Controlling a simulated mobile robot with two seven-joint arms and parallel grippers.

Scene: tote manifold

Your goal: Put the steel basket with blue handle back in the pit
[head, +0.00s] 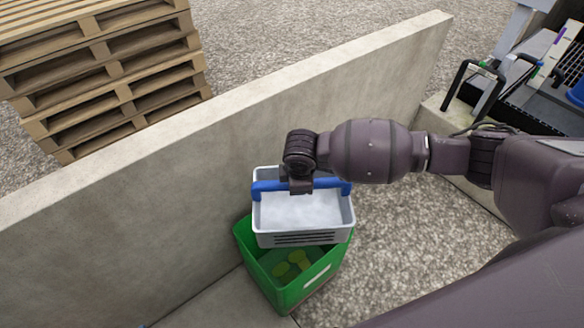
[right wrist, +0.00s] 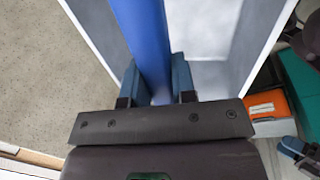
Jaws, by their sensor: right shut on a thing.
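The steel basket (head: 302,238) is grey, with a blue handle (head: 263,189) across its top. My right gripper (head: 301,188) is shut on the handle. The right wrist view shows the blue handle (right wrist: 146,35) between the two fingers, with the basket's pale inside (right wrist: 215,35) beside it. The basket looks roughly level and overlaps the back of a green crate in the head view. I cannot tell whether they touch. Gravel floor (head: 400,220) lies inside a low concrete wall; which part is the pit is not clear.
The green crate (head: 318,284) holds several yellow-green pieces. The concrete wall (head: 130,190) runs diagonally behind the basket. Stacked wooden pallets (head: 110,70) stand beyond it. Equipment with black handles (head: 478,80) is at upper right. Gravel right of the basket is clear.

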